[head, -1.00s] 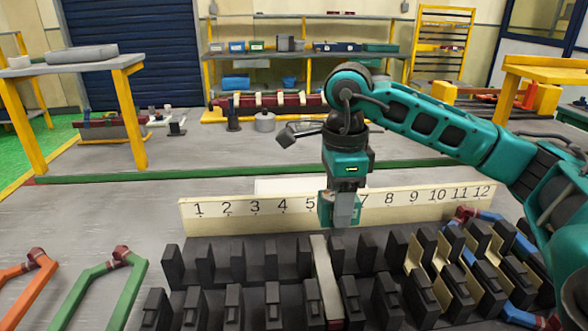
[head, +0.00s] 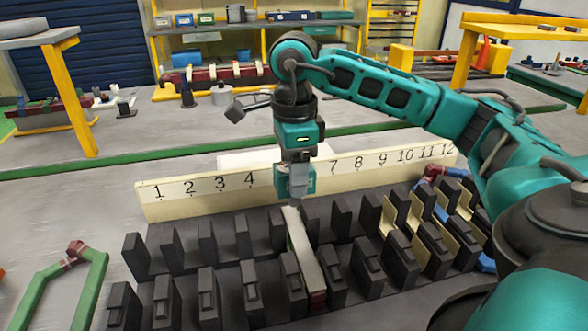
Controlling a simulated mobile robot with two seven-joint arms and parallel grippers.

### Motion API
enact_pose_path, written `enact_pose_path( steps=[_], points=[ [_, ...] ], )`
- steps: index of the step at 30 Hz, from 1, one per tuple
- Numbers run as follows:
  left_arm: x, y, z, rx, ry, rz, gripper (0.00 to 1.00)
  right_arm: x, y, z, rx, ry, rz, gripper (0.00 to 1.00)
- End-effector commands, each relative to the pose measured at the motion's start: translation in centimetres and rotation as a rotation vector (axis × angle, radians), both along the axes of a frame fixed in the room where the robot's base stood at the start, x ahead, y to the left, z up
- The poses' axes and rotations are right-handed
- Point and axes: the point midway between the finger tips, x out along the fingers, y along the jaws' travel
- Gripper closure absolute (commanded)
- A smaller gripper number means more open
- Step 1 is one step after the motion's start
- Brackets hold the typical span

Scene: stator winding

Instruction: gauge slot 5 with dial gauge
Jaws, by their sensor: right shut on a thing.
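My right gripper (head: 296,190) points down over the far teeth of the dark slotted stator block (head: 395,290), around slot 5. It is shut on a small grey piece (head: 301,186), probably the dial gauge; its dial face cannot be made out. Behind it runs a cream number strip (head: 205,203) with slot numbers; 5 and 6 are hidden by the gripper. A pale bar (head: 302,250) with a dark red near end lies between teeth in about slot 5. Its far end is just below the fingertips; whether they touch is unclear. My left gripper is not in view.
Cream liners (head: 432,240) and a red-and-blue coil (head: 436,172) sit in the right-hand slots. A green coil (head: 88,290) lies left of the block. Shelves (head: 260,28) and yellow-legged benches (head: 80,100) stand behind. The grey surface left of the strip is clear.

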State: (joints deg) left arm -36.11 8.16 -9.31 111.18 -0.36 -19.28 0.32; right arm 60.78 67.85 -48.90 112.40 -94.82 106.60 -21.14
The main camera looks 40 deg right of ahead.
Motion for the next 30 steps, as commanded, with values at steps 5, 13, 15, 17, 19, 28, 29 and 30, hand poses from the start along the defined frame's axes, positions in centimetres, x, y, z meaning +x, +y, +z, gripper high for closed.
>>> enact_pose_path(
  steps=[5, 13, 15, 17, 19, 28, 29, 30],
  points=[
    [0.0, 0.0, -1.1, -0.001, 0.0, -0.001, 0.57, 0.0, 0.0, -1.3, 0.0, -0.001, 0.0, 0.81],
    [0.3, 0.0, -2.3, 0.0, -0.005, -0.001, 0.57, 0.0, 0.0, -3.0, 0.0, -0.001, 0.0, 0.81],
    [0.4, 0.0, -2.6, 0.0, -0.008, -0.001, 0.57, 0.0, 0.0, -3.4, 0.0, -0.001, 0.0, 0.81],
    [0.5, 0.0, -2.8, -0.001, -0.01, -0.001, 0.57, 0.0, 0.0, -3.7, 0.0, -0.001, 0.0, 0.81],
    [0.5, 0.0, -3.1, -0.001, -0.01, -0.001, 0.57, 0.0, 0.0, -4.2, 0.0, -0.001, 0.001, 0.81],
    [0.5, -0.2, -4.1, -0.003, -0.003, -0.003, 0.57, 0.0, 0.0, -5.6, 0.001, 0.0, 0.001, 0.81],
    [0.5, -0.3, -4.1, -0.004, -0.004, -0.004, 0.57, 0.0, 0.0, -5.6, 0.001, 0.0, 0.001, 0.81],
    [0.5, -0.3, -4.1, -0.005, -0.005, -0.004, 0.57, 0.0, 0.0, -5.7, 0.001, 0.0, 0.001, 0.81]
  ],
)
